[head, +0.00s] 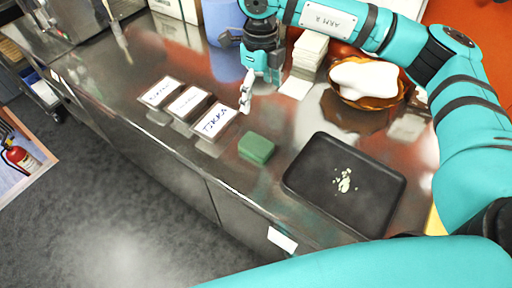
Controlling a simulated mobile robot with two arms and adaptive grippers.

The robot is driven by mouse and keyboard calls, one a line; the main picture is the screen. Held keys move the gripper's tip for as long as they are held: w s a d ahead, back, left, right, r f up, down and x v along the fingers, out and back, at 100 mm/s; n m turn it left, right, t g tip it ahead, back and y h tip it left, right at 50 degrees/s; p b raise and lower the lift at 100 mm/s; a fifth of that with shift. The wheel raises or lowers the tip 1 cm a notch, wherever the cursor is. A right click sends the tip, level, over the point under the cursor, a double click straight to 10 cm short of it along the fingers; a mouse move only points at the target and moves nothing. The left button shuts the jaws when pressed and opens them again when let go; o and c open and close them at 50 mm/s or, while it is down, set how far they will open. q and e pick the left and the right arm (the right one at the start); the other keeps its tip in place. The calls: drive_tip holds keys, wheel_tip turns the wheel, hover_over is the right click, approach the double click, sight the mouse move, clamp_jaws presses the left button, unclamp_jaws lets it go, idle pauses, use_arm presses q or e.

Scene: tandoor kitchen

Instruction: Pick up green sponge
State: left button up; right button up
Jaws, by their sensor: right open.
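The green sponge (257,148) lies on the steel counter, left of a black tray and near the counter's front edge. My right gripper (258,92) is above the counter, farther back than the sponge and apart from it. It is open with nothing between its fingers. My left gripper is not in view; only a teal arm part crosses the bottom of the head view.
The black tray (316,184) holds pale scraps (344,181). Labelled containers (214,121) stand left of the sponge. A blue container (222,20), stacked white napkins (308,52) and a bowl (378,101) with white cloth stand at the back. Bare counter surrounds the sponge.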

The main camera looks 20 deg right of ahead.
wheel_tip(320, 180, down, 4)
drive_tip(key=b, duration=0.3)
drive_tip(key=p, duration=0.4)
hover_over(256, 144)
drive_tip(key=f, duration=1.1)
drive_tip(key=shift+d+f, duration=0.35)
drive_tip(key=f+p, duration=0.1)
drive_tip(key=f, duration=0.2)
drive_tip(key=f+p, duration=0.1)
drive_tip(key=shift+a+f+p, duration=0.25)
drive_tip(key=shift+a+p, duration=0.05)
drive_tip(key=shift+a, duration=0.05)
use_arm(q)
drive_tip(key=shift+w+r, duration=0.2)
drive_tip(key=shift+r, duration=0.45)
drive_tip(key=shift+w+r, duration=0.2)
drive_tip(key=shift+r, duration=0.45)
use_arm(e)
drive_tip(key=shift+f, duration=0.6)
drive_tip(key=c, duration=0.9)
drive_tip(key=shift+w+r, duration=0.1)
drive_tip(key=shift+r, duration=0.05)
